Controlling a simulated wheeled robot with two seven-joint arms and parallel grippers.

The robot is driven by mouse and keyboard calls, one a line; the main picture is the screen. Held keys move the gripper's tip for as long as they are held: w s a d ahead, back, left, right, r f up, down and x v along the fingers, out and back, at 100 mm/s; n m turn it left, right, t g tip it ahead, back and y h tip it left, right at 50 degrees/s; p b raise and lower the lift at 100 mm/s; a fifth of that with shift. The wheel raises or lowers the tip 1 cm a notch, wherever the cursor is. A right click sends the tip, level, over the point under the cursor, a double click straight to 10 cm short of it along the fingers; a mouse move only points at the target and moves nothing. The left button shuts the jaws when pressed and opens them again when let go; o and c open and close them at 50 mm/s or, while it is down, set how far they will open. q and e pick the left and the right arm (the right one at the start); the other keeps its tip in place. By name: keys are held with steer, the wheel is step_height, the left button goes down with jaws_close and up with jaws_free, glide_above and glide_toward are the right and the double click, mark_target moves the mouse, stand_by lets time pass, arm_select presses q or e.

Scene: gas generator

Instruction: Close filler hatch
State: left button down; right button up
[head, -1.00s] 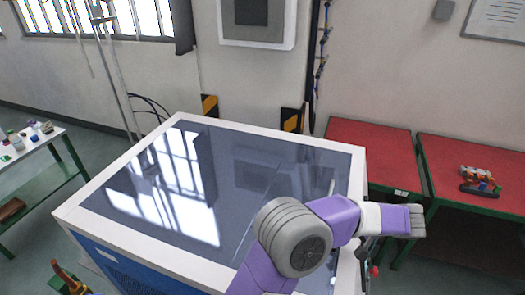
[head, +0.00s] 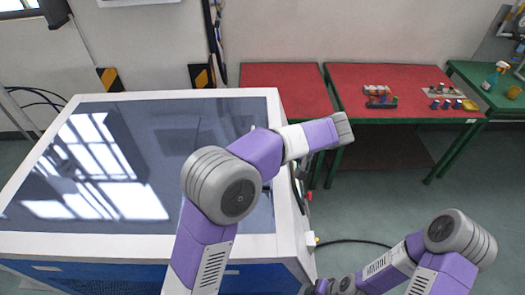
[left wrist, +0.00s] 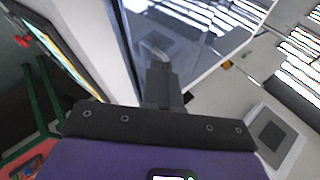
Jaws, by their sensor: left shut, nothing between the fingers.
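The gas generator (head: 262,250) is a blue and white box with a dark glossy top panel (head: 180,135) in a white frame. I cannot clearly make out a separate filler hatch or its position. My left arm reaches across the generator's right edge, and its gripper is hidden in the head view. In the left wrist view, my left gripper (left wrist: 163,82) is shut and empty, in front of the white frame and glossy panel. A grey curved part (left wrist: 153,52) shows just beyond the fingertips; what it is, I cannot tell. My right arm is low at the right, its gripper not visible.
Red-topped tables (head: 415,88) stand along the wall, with small parts (head: 378,97) on one. A green table (head: 490,85) holds a spray bottle (head: 494,74). A black cable (head: 355,241) runs from the generator's right side. The floor at right is open.

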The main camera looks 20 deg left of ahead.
arm_select(q)
steer(key=v, duration=0.5)
steer(key=shift+w+d, duration=0.15)
steer(key=shift+d, duration=0.5)
steer(key=c, duration=1.7)
jaws_free()
steer(key=shift+d+r, duration=0.1)
steer(key=shift+r, duration=0.05)
steer(key=o, duration=0.3)
steer(key=shift+a, duration=0.2)
steer(key=shift+o, duration=1.2)
steer(key=w+a+f+n+g+h+p, duration=0.1)
steer(key=w+a+f+g+h+p, duration=0.1)
steer(key=a, duration=0.5)
steer(key=w+h+p, duration=0.1)
steer(key=h+p, duration=0.1)
steer(key=h, duration=0.1)
steer(key=shift+w+a+f+h, duration=0.2)
steer(key=shift+w+h, duration=0.2)
steer(key=w+a+r+n+t+h+p, duration=0.1)
steer(key=w+a+r+n+h+p, duration=0.15)
steer(key=a+h, duration=0.5)
steer(key=shift+y, duration=0.95)
steer(key=f, duration=0.2)
steer(key=w+f+p, duration=0.1)
steer(key=f, duration=0.4)
steer(key=shift+w+d+f, duration=0.1)
steer(key=shift+w+f, duration=0.2)
jaws_close()
